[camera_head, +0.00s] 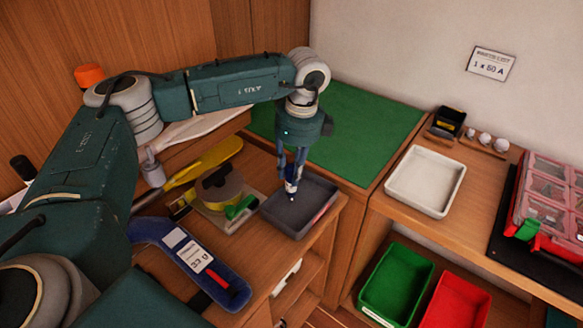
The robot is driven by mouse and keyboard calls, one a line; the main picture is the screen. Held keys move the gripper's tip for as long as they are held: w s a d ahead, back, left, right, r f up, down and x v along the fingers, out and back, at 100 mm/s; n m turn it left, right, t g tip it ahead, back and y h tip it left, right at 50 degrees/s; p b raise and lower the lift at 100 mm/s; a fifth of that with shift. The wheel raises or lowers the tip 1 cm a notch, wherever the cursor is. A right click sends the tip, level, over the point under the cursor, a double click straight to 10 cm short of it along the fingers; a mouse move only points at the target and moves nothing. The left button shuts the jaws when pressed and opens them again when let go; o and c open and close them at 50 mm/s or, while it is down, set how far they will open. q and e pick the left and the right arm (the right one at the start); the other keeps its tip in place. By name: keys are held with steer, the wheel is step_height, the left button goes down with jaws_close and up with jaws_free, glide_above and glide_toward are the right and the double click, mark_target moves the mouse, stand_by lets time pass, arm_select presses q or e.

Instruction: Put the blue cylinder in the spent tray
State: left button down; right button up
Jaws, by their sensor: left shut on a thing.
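My left gripper (291,178) points straight down and is shut on a small blue cylinder (290,187) with a pale part, largely hidden by the fingers. It is over the dark grey tray (322,222) on the left bench. I cannot tell whether the cylinder touches the tray floor. A white empty tray (425,181) is on the right bench. No label showing which one is the spent tray can be read. My right gripper is not in view.
Left of the grey tray are a round device with a green handle (243,207), a yellow tool (207,165) and a blue strap-like item (170,235). A bare green mat (370,135) lies behind. Green (396,283) and red (455,303) bins are lower right; a red case (550,190) is far right.

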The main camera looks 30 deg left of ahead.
arm_select(q)
steer(key=shift+r, duration=0.1)
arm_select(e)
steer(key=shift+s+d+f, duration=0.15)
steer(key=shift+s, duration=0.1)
arm_select(q)
steer(key=c, duration=1.9)
jaws_free()
steer(key=shift+f, duration=0.2)
steer(key=o, duration=0.4)
steer(key=shift+o, duration=0.2)
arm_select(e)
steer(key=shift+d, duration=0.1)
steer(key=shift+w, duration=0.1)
